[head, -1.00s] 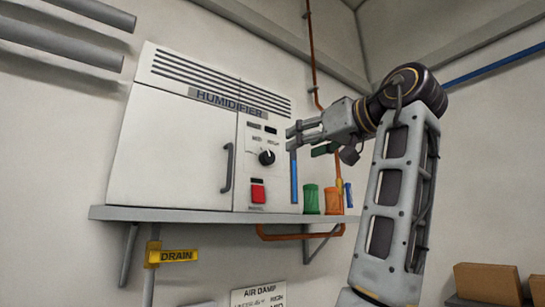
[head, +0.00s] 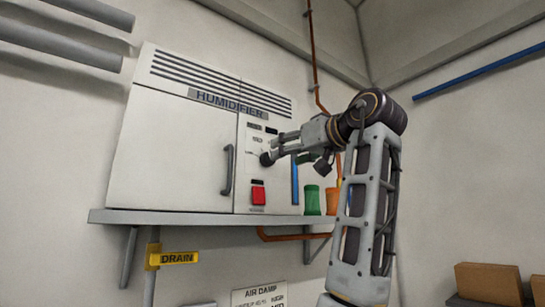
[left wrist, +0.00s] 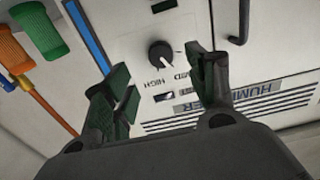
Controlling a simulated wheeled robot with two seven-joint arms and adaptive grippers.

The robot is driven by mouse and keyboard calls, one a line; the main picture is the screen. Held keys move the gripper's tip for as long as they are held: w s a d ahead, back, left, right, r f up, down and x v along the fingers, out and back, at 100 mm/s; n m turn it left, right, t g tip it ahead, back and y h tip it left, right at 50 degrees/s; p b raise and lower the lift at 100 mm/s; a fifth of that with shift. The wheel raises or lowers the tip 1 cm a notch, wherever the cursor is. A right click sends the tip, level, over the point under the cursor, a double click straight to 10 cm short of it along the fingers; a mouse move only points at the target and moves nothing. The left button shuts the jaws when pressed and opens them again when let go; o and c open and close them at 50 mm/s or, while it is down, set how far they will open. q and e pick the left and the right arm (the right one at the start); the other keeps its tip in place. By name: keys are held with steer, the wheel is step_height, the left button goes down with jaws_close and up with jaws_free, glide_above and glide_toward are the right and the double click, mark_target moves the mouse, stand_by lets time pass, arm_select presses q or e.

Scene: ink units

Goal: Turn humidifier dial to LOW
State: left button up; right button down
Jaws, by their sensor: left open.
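The humidifier (head: 170,150) is a white cabinet on a wall shelf. Its round black dial (head: 265,160) is on the narrow right-hand panel, partly covered by my left gripper (head: 273,147) in the head view. In the left wrist view the dial (left wrist: 160,54) shows upside down, with a white mark pointing to the lower right, around the printed HIGH and MID. The LOW label is not readable there. My left gripper (left wrist: 161,66) is open and empty, its green-padded fingers on either side of the dial in that view. I cannot tell whether they touch it. My right gripper is not in view.
A red switch (head: 258,195) sits below the dial, and a dark door handle (head: 228,170) to its left.

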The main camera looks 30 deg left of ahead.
mark_target(268, 159)
arm_select(q)
steer(key=p+x, duration=0.1)
steer(key=x, duration=0.6)
steer(key=shift+a+p, duration=0.25)
steer(key=shift+p, duration=0.1)
steer(key=shift+w, duration=0.1)
steer(key=c, duration=1)
steer(key=shift+n, duration=4.9)
steer(key=shift+c, duration=0.2)
